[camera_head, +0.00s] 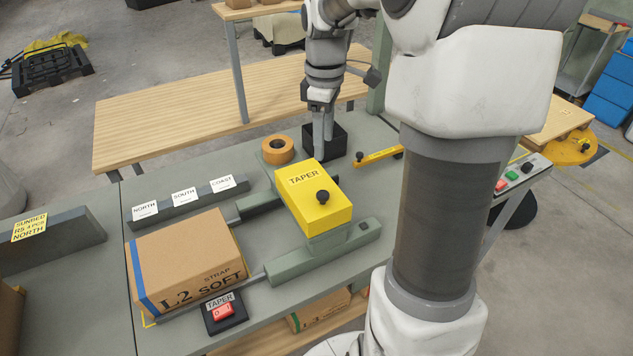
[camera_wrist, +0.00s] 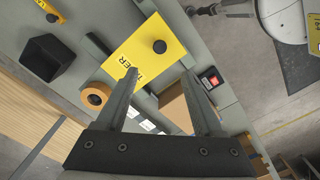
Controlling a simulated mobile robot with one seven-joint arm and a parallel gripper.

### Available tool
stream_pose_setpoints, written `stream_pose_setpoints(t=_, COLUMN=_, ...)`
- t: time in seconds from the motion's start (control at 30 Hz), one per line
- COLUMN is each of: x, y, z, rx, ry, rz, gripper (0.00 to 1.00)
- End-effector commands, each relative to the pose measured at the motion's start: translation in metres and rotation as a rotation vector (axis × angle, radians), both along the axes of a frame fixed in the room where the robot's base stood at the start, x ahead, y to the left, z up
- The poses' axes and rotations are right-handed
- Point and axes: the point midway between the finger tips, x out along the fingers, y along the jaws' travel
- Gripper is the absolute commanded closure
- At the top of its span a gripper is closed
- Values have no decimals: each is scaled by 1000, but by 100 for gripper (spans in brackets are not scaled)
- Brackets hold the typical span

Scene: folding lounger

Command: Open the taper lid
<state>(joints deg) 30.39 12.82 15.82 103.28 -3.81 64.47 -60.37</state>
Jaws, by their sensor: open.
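The yellow taper lid (camera_head: 307,186), marked TAPER, lies down over the green taper (camera_head: 320,255) on the grey bench. A black knob (camera_head: 323,197) stands up from its top near the right side. In the wrist view the lid (camera_wrist: 139,58) and its knob (camera_wrist: 160,46) show ahead of the fingertips. My gripper (camera_head: 323,150) points down on the far side of the lid, in front of the black bin. In the wrist view my gripper (camera_wrist: 160,74) has its two fingers spread apart with nothing held between them, and the knob is beyond them.
A cardboard box (camera_head: 187,262) sits left of the taper. A tape roll (camera_head: 278,149) and a black open bin (camera_head: 325,141) stand behind the lid. A red TAPER switch (camera_head: 223,311) is at the front.

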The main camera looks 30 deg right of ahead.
Motion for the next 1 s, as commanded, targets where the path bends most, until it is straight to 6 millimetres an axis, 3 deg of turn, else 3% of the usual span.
stream_pose_setpoints(t=0.4, x=-1, y=0, z=-93, rx=2, ry=5, rz=-1, gripper=31)
stream_pose_setpoints(t=0.6, x=-1, y=0, z=-127, rx=1, ry=2, rz=0, gripper=31)
stream_pose_setpoints(t=0.8, x=0, y=0, z=-142, rx=-1, ry=-1, rz=-2, gripper=31)
stream_pose_setpoints(t=1.0, x=0, y=0, z=-145, rx=-1, ry=-1, rz=-2, gripper=31)
